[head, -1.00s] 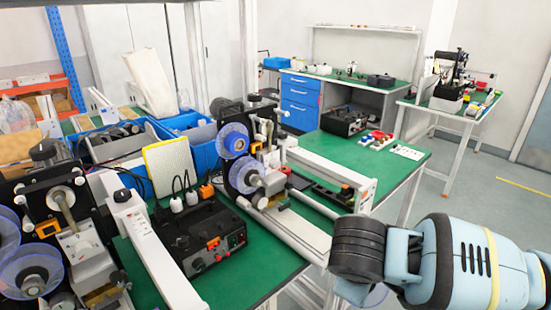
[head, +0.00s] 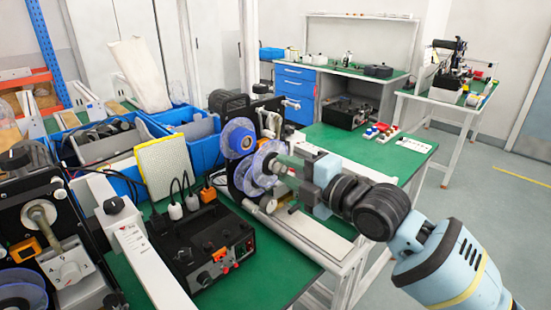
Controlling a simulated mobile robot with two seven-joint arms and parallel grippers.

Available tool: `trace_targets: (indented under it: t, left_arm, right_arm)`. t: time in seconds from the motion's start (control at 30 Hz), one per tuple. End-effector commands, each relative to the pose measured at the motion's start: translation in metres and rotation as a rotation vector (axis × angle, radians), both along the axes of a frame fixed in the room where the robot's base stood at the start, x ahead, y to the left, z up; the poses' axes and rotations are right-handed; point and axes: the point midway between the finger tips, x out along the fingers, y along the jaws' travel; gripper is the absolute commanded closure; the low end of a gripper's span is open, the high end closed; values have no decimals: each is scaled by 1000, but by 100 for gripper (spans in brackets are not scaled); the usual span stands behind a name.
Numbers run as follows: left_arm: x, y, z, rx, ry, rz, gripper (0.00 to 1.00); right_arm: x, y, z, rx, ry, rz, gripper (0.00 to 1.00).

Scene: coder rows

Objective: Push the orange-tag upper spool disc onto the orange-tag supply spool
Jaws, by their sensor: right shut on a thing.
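My right gripper (head: 294,174) reaches in from the right at the coder on the middle bench. It is shut on a clear bluish disc (head: 262,158), taken as the upper spool disc. The disc stands upright, facing the coder's black plate. Another clear blue disc with a blue hub (head: 238,139), on the coder, is just up and left of it. The held disc and gripper cover the lower spool area, so I cannot tell whether the held disc touches a spool. No orange tag is readable on the disc or spool. My left gripper is out of view.
A black control box (head: 205,245) with cables stands on the green bench in front of the coder. A second coder (head: 55,235) is at the left. Blue bins (head: 85,145) stand behind. The green bench top (head: 355,150) beyond my arm is mostly clear.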

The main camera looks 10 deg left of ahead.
Motion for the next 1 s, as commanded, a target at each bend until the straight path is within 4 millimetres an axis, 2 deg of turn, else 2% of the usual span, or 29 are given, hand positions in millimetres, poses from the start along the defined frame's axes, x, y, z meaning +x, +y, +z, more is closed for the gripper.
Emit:
trace_targets:
  t: [0.2,0.53,1.0]
  left_arm:
    - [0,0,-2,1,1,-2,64]
    - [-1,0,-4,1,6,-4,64]
    - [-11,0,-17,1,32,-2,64]
  right_arm:
    - [8,7,12,57,-38,-5,98]
    - [12,12,12,56,-38,-6,98]
    - [31,41,11,54,-37,-6,98]
